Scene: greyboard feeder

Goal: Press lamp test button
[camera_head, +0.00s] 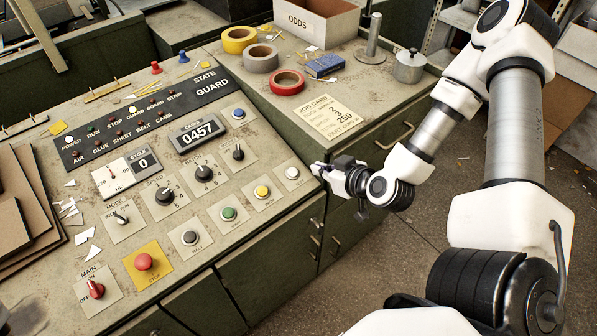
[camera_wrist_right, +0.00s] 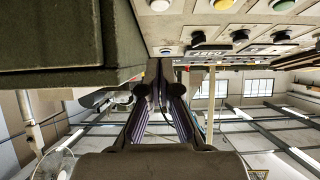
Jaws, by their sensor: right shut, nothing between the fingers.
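The control panel (camera_head: 150,222) slopes across the left and middle of the head view. A white button (camera_head: 292,172) sits at the right end of its lower button row; its label is too small to read, so I cannot confirm it is the lamp test button. My right gripper (camera_head: 319,169) is shut and empty, its tip just right of the white button near the panel's edge. I cannot tell whether it touches the panel. In the right wrist view the fingers (camera_wrist_right: 158,78) are together, and a white button (camera_wrist_right: 159,5) shows at the top edge. My left gripper is not in view.
Yellow (camera_head: 262,191), green (camera_head: 228,213) and dark (camera_head: 190,237) buttons continue the row leftward. A red stop button (camera_head: 144,262) sits on a yellow plate. A blue button (camera_head: 239,113) is higher up. Tape rolls (camera_head: 287,82) and a job card (camera_head: 330,115) lie on the bench behind.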

